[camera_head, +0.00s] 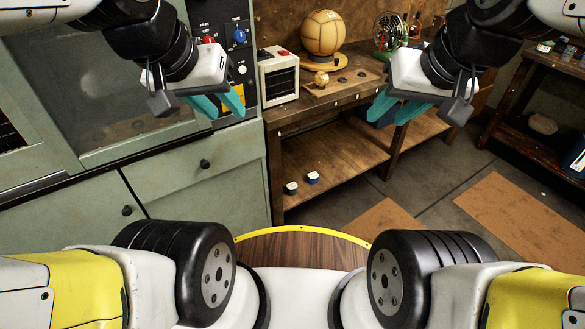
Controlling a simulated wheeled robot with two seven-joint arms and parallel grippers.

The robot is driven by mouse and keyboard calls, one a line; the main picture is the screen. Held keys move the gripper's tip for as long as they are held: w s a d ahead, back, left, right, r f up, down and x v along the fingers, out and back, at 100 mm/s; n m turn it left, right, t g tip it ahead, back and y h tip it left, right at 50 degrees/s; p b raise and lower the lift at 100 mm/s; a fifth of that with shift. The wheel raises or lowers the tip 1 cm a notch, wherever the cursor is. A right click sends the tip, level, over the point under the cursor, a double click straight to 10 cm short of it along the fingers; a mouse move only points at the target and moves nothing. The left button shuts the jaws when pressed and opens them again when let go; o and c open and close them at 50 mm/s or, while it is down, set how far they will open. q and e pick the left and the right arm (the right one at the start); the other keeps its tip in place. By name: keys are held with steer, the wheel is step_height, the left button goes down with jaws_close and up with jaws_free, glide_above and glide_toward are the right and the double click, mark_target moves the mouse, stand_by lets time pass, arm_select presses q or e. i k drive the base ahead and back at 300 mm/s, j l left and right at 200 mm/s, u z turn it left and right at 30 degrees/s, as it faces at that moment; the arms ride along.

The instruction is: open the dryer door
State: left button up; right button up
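The dryer is the large grey-green cabinet at the left, with a dark control panel (240,60) bearing a red knob (209,40) and a blue knob (239,36). Its dusty glass door (95,95) appears shut; I cannot make out its handle, and my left arm hides part of its right side. My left gripper (228,112) is open and empty, its teal fingers in front of the panel's lower part, to the right of the glass. My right gripper (387,119) is open and empty, in front of the wooden workbench, well away from the dryer.
Below the glass are green cabinet fronts with round black knobs (205,163). The wooden workbench (330,100) holds a small cream box (278,76), a leather ball (323,33) on a stand and a green fan (390,32). A dark shelf stands at the far right.

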mark_target(13, 78)
steer(key=u, duration=1.4)
